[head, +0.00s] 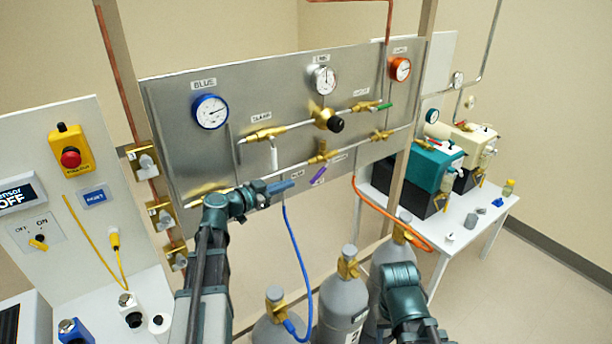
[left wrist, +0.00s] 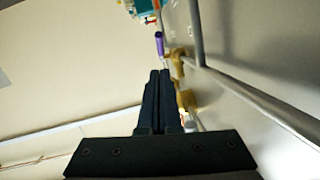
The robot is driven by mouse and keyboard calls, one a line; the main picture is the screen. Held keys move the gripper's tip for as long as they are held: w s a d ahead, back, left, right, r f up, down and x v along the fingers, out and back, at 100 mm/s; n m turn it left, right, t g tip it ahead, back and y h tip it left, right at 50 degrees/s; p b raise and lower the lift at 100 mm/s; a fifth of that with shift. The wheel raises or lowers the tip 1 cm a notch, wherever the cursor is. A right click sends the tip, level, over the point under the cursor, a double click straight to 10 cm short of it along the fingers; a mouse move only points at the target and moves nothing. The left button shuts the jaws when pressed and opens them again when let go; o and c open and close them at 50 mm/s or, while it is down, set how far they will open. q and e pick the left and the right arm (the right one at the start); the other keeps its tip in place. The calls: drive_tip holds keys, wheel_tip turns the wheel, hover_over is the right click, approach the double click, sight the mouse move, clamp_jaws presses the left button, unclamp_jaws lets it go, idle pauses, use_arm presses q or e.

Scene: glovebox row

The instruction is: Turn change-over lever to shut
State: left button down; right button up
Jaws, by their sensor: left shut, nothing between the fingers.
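My left gripper (head: 263,192) is at the lower pipe of the steel gas panel, its fingers shut and empty. It is beside a blue lever (head: 281,187); whether they touch I cannot tell. A purple lever (head: 318,176) hangs tilted below a brass valve to its right. A white lever (head: 273,155) points down on the upper pipe, and a green one (head: 384,106) lies along it. Which is the change-over lever I cannot tell. In the left wrist view the shut fingertips (left wrist: 160,73) point towards brass fittings and the purple lever (left wrist: 159,43).
A blue hose (head: 299,245) hangs below the blue lever to grey gas cylinders (head: 342,305). An orange hose (head: 385,215) runs to the right. A post (head: 405,165) stands before the panel. A white table (head: 478,220) with teal and cream pumps is at right.

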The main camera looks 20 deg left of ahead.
sight(312, 184)
use_arm(q)
drive_tip(key=b+x, duration=0.1)
drive_tip(key=x, duration=0.8)
drive_tip(key=shift+w+d, duration=0.15)
drive_tip(key=shift+w, duration=0.2)
drive_tip(key=shift+b, duration=0.3)
drive_tip(key=shift+f+b, duration=0.4)
drive_tip(key=shift+b, duration=0.3)
drive_tip(key=f+t+b, duration=0.1)
drive_tip(key=b, duration=0.1)
drive_tip(key=t+h+b, duration=0.1)
drive_tip(key=b, duration=0.2)
drive_tip(key=w+f+b, duration=0.1)
drive_tip(key=b, duration=0.1)
drive_tip(key=shift+d+f+t+h+b, duration=0.3)
drive_tip(key=shift+d+f+t+b, duration=0.05)
drive_tip(key=shift+t+b, duration=0.05)
drive_tip(key=shift+w+d+f+b, duration=0.55)
drive_tip(key=shift+w+f+b, duration=0.15)
drive_tip(key=shift+f, duration=0.05)
drive_tip(key=shift+w+d+f+b, duration=0.6)
drive_tip(key=shift+w+f+b, duration=0.1)
